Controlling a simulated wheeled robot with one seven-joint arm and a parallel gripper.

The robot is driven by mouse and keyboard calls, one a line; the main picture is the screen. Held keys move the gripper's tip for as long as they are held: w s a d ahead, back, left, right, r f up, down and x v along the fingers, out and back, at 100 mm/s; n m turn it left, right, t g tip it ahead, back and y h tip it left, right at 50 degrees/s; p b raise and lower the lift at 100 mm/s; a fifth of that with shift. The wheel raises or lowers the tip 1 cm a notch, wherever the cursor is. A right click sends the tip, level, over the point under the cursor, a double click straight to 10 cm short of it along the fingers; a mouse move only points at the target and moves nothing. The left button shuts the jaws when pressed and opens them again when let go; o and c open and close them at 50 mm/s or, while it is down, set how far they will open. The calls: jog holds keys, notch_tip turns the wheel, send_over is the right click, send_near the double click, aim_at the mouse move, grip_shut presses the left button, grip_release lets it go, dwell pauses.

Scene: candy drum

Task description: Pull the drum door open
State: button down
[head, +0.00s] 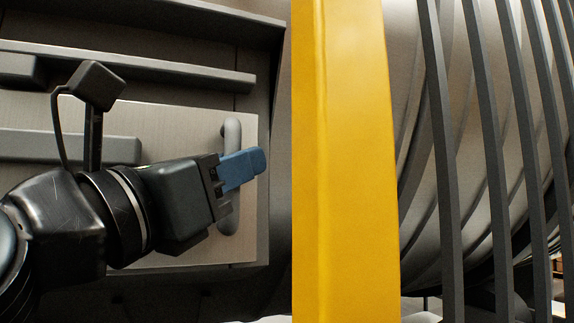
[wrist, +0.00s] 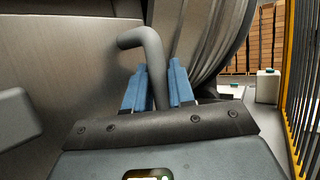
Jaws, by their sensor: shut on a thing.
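The drum door (head: 190,122) is a flat, light metal panel on the left in the head view. Its grey bar handle (head: 231,132) stands upright near the panel's right edge. My gripper (head: 258,161) reaches in from the left with its blue fingers at the handle's middle. In the wrist view the handle (wrist: 152,62) comes down between the two blue fingers (wrist: 158,88), one on each side, and the gripper is shut on it. The handle's lower part is hidden by the gripper. The door panel (wrist: 65,75) fills the left of the wrist view.
A yellow post (head: 345,160) stands right of the door, with dark guard bars (head: 480,150) beyond it in front of the ribbed drum. In the wrist view, yellow railing (wrist: 301,90) is at far right, with a white container (wrist: 267,86) and stacked boxes (wrist: 262,40) behind.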

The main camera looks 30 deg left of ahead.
aim_at(123, 160)
jog(key=shift+s, duration=0.1)
dwell(0.3)
jog(key=shift+s+a+f+b, duration=0.15)
jog(key=shift+a+b, duration=0.05)
jog(key=shift+b, duration=0.15)
jog(key=s+a+b, duration=0.2)
jog(key=s, duration=0.1)
jog(key=s+a+b, duration=0.5)
jog(key=s, duration=0.1)
jog(key=shift+a+f, duration=0.2)
jog(key=shift+a, duration=0.1)
jog(key=s+a+b, duration=0.2)
jog(key=s+a, duration=0.8)
jog(key=s, duration=0.2)
jog(key=shift+s+a+r, duration=0.2)
jog(key=shift+a+r, duration=0.05)
jog(key=shift+r, duration=0.1)
jog(key=c, duration=1.3)
grip_release()
jog(key=shift+c, duration=0.2)
jog(key=d+b+v, duration=0.1)
jog(key=v, duration=0.6)
jog(key=shift+s+a+f+b, duration=0.2)
jog(key=shift+s+a+b, duration=0.2)
jog(key=shift+a, duration=0.1)
